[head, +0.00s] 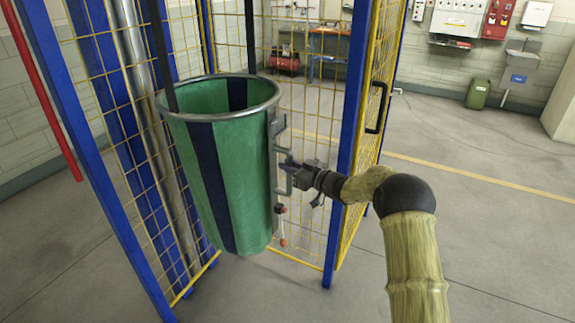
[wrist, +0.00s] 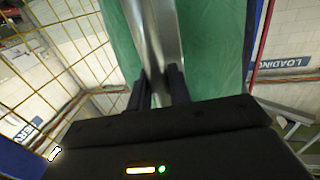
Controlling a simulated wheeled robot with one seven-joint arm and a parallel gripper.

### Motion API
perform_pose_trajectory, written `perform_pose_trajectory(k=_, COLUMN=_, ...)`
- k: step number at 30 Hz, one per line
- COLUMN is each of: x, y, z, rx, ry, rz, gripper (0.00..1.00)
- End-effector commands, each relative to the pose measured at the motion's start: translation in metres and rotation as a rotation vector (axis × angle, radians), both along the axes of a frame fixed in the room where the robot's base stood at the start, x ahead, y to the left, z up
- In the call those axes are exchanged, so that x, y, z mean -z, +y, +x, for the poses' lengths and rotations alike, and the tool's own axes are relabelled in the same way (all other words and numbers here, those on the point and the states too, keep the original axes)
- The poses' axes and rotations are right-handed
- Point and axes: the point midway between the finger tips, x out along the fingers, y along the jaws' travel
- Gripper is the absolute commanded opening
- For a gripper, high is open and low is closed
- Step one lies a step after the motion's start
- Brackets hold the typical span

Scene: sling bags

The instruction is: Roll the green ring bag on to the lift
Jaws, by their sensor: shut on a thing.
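The green ring bag (head: 241,165) has dark blue stripes and a round metal rim. It hangs upright from dark straps, its bottom clear of the floor. A grey metal bracket with a handle (head: 283,176) is on its right side. My gripper (head: 289,168) reaches in from the right and is shut on this handle. In the wrist view the fingers (wrist: 157,87) close on a grey metal bar (wrist: 153,45) with green cloth (wrist: 205,50) behind. A cage of blue posts and yellow mesh (head: 112,130), apparently the lift, surrounds the bag; I cannot tell if the bag is fully inside.
A blue post (head: 345,150) and a yellow mesh panel with a black handle (head: 376,108) stand close to my arm. A red pole (head: 40,85) is at the left. A green bin (head: 478,93) stands far off. The floor at right is open.

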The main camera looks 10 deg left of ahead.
Motion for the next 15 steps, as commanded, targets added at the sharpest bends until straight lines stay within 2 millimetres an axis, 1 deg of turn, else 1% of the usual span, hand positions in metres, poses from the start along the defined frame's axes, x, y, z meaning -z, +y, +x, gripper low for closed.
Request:
perform_pose_trajectory(k=1, x=-0.0013, y=-0.0061, z=0.0039, rx=0.013, ry=-0.001, rz=0.000, gripper=0.00)
perform_pose_trajectory(k=14, x=-0.0039, y=-0.0153, z=0.0088, rx=0.030, ry=-0.006, rz=-0.003, gripper=0.00)
perform_pose_trajectory(k=15, x=-0.0040, y=-0.0155, z=0.0090, rx=0.030, ry=-0.006, rz=-0.003, gripper=0.22)
